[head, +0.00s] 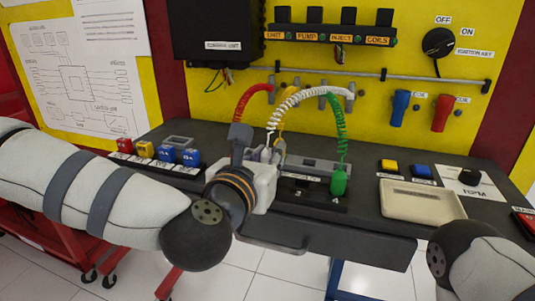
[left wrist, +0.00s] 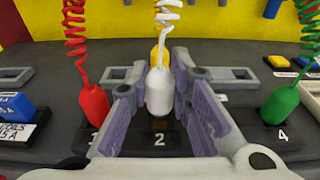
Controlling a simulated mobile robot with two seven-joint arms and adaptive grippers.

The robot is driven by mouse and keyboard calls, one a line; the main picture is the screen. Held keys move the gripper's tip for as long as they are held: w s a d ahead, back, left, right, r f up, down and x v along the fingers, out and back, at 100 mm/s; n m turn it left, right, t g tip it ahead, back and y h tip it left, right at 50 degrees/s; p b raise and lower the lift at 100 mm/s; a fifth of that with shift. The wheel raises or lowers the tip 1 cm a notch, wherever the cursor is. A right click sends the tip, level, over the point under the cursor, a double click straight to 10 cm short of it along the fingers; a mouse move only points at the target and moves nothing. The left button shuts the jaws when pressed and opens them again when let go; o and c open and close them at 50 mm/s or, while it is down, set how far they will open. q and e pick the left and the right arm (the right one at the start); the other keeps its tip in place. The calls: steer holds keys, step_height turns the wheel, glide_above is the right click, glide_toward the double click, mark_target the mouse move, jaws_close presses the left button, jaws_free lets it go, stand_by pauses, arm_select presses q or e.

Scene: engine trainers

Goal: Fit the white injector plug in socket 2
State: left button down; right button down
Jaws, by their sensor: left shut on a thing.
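The white injector plug (left wrist: 159,92) is upright between the fingers of my left gripper (left wrist: 160,98), which is shut on it; the gripper also shows in the head view (head: 268,158). The plug's lower end is over the dark socket strip (left wrist: 160,128), directly behind the label 2 (left wrist: 159,140). I cannot tell whether it is seated or just above. Socket 2 itself is hidden under the plug. The white coiled cord (head: 300,93) runs up from the plug to the rail. My right gripper is out of view; only its arm shows at the lower right.
The red plug (left wrist: 93,104) stands at position 1, left of my fingers. The green plug (left wrist: 281,104) stands at position 4, right of them. A yellow plug (left wrist: 155,54) shows behind the white one. A beige tray (head: 423,215) lies to the right.

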arm_select(q)
steer(key=shift+f+b, duration=0.35)
steer(key=shift+f, duration=0.55)
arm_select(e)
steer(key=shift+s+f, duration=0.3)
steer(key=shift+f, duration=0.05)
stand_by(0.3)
arm_select(q)
steer(key=c, duration=1.7)
jaws_free()
